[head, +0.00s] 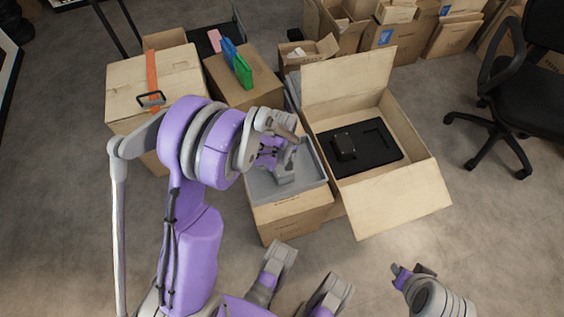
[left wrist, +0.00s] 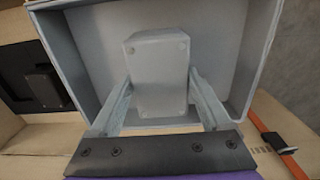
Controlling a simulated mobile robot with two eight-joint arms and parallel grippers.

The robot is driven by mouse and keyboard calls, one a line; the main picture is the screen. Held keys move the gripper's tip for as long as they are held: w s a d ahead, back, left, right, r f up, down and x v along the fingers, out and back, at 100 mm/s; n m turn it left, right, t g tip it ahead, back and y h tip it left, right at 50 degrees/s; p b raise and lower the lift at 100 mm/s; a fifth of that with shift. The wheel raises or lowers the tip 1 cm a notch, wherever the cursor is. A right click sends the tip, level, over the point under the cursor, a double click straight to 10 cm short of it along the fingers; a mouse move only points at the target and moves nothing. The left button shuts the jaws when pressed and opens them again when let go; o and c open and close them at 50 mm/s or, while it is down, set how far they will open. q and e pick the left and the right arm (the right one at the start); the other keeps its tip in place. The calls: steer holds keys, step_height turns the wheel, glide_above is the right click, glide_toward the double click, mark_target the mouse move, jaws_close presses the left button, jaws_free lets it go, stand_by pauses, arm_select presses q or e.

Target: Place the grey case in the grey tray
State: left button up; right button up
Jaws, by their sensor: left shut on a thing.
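The grey case (left wrist: 159,72) is a small box with screws at its corners, between the two fingers of my left gripper (left wrist: 161,100). My left gripper is shut on it. In the left wrist view the case is over the inside of the grey tray (left wrist: 262,55); I cannot tell whether it touches the tray floor. In the head view the grey tray (head: 259,187) lies on a carton, and my left gripper (head: 284,172) reaches over it, hiding part of the case. My right gripper (head: 412,276) is low at the right, away from the tray; its jaw opening is unclear.
An open carton (head: 421,144) with a black insert (head: 381,157) stands right of the tray. A closed carton with an orange strap (head: 151,75) and a carton holding blue and green items (head: 243,70) stand behind left. An office chair (head: 524,100) is far right.

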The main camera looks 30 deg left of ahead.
arm_select(q)
steer(key=shift+f, duration=0.2)
steer(key=o, duration=1.3)
steer(key=shift+r, duration=0.25)
step_height(320, 180, up, 12)
steer(key=p, duration=0.4)
steer(key=s+d+r+m+t, duration=0.2)
steer(key=s+d+r+m, duration=0.1)
steer(key=s, duration=0.5)
steer(key=s+d+r+m+t, duration=0.2)
steer(key=s+d+r+m, duration=0.2)
steer(key=s, duration=0.5)
step_height(320, 180, up, 2)
steer(key=m, duration=0.3)
steer(key=shift+s+r+t, duration=0.2)
steer(key=shift+s+t, duration=0.1)
